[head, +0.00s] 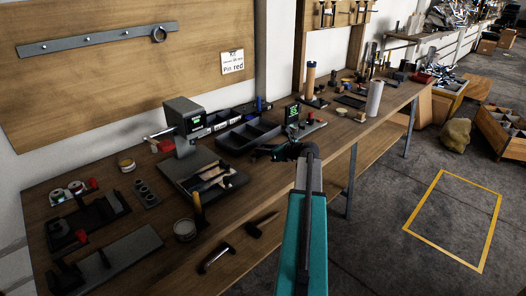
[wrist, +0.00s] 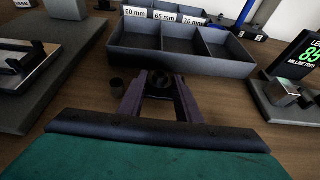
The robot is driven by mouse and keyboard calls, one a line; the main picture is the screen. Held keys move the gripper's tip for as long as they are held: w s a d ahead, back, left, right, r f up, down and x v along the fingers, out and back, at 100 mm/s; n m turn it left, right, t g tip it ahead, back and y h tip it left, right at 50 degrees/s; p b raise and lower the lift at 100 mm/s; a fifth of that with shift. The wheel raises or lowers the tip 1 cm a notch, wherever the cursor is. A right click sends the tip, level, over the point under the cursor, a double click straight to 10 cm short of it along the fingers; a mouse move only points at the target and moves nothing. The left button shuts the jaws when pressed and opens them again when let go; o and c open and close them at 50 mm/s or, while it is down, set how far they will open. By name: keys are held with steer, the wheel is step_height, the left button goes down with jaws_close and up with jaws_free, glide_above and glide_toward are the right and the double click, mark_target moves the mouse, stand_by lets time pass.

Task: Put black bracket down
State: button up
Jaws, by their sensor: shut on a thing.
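My gripper (wrist: 160,108) reaches forward in the wrist view, its two dark fingers shut on a small black part, which I take to be the black bracket (wrist: 158,84). The part sits between the fingertips, just in front of the labelled tray (wrist: 180,63). Its full shape is hidden by the fingers, and I cannot tell whether it touches the bench. In the head view my gripper (head: 270,152) is over the workbench, by the near side of the tray (head: 234,141). The bracket is too dark to make out there. The tray has three empty-looking compartments, labelled 60 mm, 65 mm and 70 mm.
A small black cylinder (wrist: 116,84) stands left of my fingers. A gauge with a green display (wrist: 306,58) is to the right. A grey device on a dark base (head: 184,125) stands left of the tray. Bare wood (head: 262,180) shows along the bench's front.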

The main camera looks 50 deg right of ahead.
steer(key=shift+f, duration=0.1)
steer(key=o, duration=1.2)
steer(key=shift+c, duration=0.2)
steer(key=v, duration=1.2)
steer(key=shift+s, duration=0.1)
